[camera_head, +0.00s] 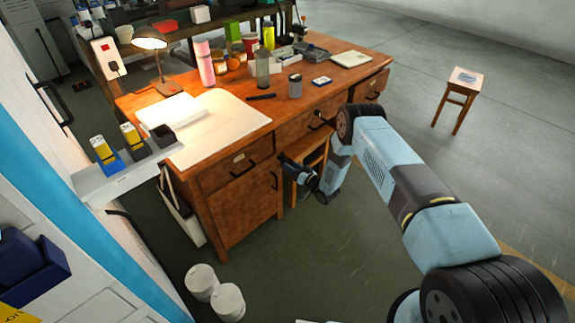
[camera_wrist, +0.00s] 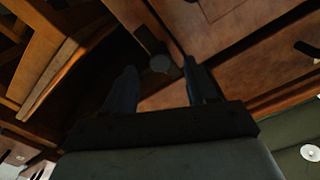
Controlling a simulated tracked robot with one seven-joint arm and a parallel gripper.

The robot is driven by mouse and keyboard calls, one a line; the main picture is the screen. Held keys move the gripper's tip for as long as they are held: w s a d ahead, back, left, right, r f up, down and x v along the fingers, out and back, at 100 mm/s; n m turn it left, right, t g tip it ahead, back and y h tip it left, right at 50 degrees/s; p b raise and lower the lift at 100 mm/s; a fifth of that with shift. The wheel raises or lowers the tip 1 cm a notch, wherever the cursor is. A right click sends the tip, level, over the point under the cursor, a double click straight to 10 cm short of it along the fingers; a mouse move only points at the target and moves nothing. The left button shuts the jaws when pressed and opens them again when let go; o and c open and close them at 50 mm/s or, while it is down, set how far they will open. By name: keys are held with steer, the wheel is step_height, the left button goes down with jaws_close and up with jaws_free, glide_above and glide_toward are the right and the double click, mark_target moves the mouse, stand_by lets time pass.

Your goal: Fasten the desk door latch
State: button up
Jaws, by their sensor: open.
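The wooden desk (camera_head: 213,218) has a door (camera_head: 243,212) in its front, below a drawer (camera_head: 230,172). The door looks flush with the desk front, and a dark upright handle (camera_head: 274,180) is near its right edge. My gripper (camera_head: 283,159) is by the desk front, just right of the drawer and above the door handle. In the wrist view my gripper (camera_wrist: 160,88) is open, its two dark fingers apart. A dark fitting with a round end (camera_wrist: 160,63), possibly the latch, shows between and just beyond the fingertips. I cannot tell whether they touch it.
A wooden stool (camera_head: 308,165) stands under the desk, close to my gripper. White tubs (camera_head: 214,290) stand on the floor in front. A lamp (camera_head: 150,44), bottles and papers are on the desktop. A small stool (camera_head: 462,92) stands at right on open floor.

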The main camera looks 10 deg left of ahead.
mark_target(284, 161)
steer(key=shift+x, duration=1.6)
steer(key=shift+c, duration=0.3)
steer(key=c, duration=1)
steer(key=shift+n, duration=0.3)
steer(key=n, duration=1.7)
steer(key=shift+s+f, duration=0.1)
steer(key=shift+s, duration=0.05)
steer(key=shift+n, duration=0.3)
